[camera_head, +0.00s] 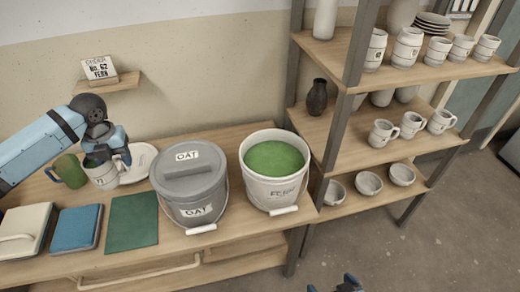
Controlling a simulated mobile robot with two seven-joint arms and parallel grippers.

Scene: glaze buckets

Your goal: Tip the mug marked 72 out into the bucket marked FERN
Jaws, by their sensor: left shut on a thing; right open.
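My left gripper (107,152) is shut on a pale mug (102,176) at the left of the table. The mug looks upright, with a small dark mark that is too small to read surely; its upper part is partly hidden by the gripper. I cannot tell if it touches the table. The white bucket (270,190) stands open at the table's right end, full of green glaze (274,159). Its label starts with FE and the rest is blurred. My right gripper (340,286) is open and empty at the bottom edge, low in front of the table.
A grey lidded bucket marked OAT (188,184) stands between the held mug and the open bucket. A green mug (69,171) and white plate (139,160) are beside the held mug. Books and a green mat (132,222) lie in front. A shelf unit (345,150) rises at right.

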